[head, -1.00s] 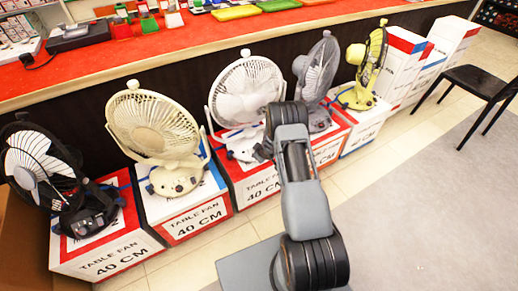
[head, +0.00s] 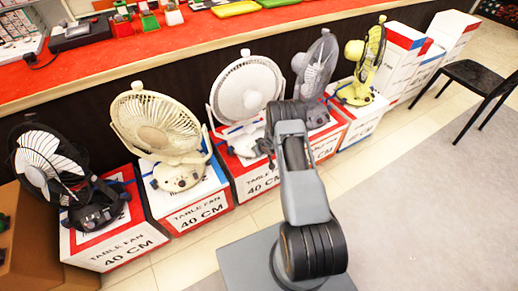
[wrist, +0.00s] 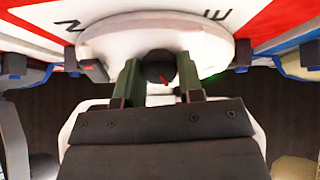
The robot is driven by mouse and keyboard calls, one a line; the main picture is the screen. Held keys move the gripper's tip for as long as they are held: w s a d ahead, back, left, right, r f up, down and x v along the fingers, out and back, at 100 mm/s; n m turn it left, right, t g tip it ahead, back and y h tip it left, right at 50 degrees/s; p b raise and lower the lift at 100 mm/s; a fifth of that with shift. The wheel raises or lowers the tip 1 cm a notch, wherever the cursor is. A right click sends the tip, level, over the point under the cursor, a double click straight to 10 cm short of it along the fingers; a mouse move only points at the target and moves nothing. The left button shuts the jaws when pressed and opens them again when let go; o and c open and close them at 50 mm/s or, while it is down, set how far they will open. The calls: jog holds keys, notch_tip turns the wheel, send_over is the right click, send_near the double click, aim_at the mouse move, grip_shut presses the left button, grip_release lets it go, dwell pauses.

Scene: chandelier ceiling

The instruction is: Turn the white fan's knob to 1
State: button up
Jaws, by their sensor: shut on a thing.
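The white fan (head: 245,92) stands on a table fan box in the middle of the row, its base partly hidden behind my arm in the head view. In the wrist view its white base (wrist: 115,42) fills the top, with a dark round knob (wrist: 158,66) at its near edge. The knob has a small red mark. My gripper (wrist: 159,76) has a green finger on each side of the knob and is shut on it. The dial numbers cannot be read. In the head view my gripper is mostly hidden behind my arm.
A cream fan (head: 158,125) and a black fan (head: 50,165) stand to the left. A grey fan (head: 318,65) and a yellow fan (head: 368,55) stand to the right. A red-topped counter (head: 200,35) runs behind. A black chair (head: 475,75) is at the right; the floor before it is clear.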

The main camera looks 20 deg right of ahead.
jog(key=o, duration=0.9)
jog(key=p+v, duration=0.3)
jog(key=v, duration=1)
jog(key=shift+s+r, duration=0.25)
jog(key=shift+r, duration=0.1)
